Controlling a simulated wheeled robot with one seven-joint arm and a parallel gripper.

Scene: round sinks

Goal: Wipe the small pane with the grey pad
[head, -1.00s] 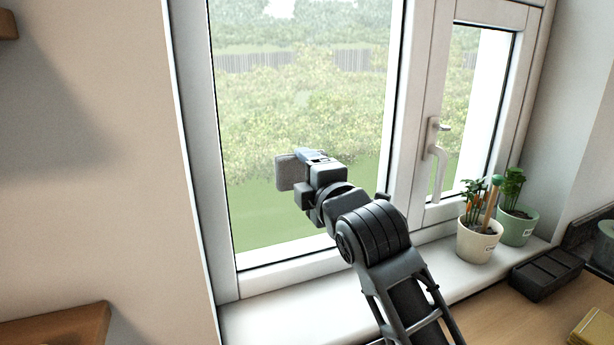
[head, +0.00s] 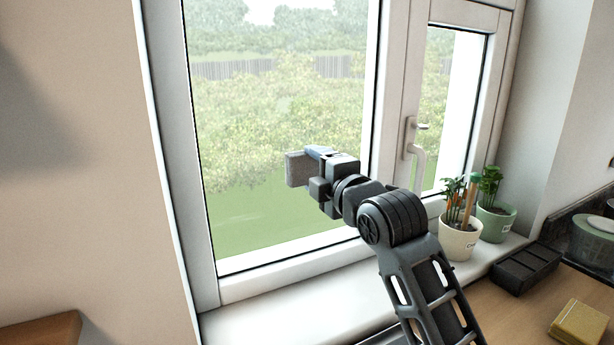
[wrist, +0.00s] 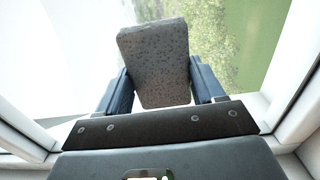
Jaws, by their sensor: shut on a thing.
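The window has a wide pane (head: 260,110) on the left and a narrow, smaller pane (head: 440,130) with a white handle on the right. My gripper (head: 318,158) is shut on the grey pad (head: 297,170) and holds it upright in front of the lower part of the wide pane, left of the small pane. In the wrist view the speckled pad (wrist: 155,60) sits between the two dark blue fingers of my gripper (wrist: 160,82). I cannot tell whether the pad touches the glass.
A window handle (head: 413,155) sticks out from the small pane's frame. A cream plant pot (head: 459,241) and a green pot (head: 495,224) stand on the sill (head: 290,312) below it. A black tray (head: 525,268) and a yellow sponge-like block (head: 579,322) lie at the right.

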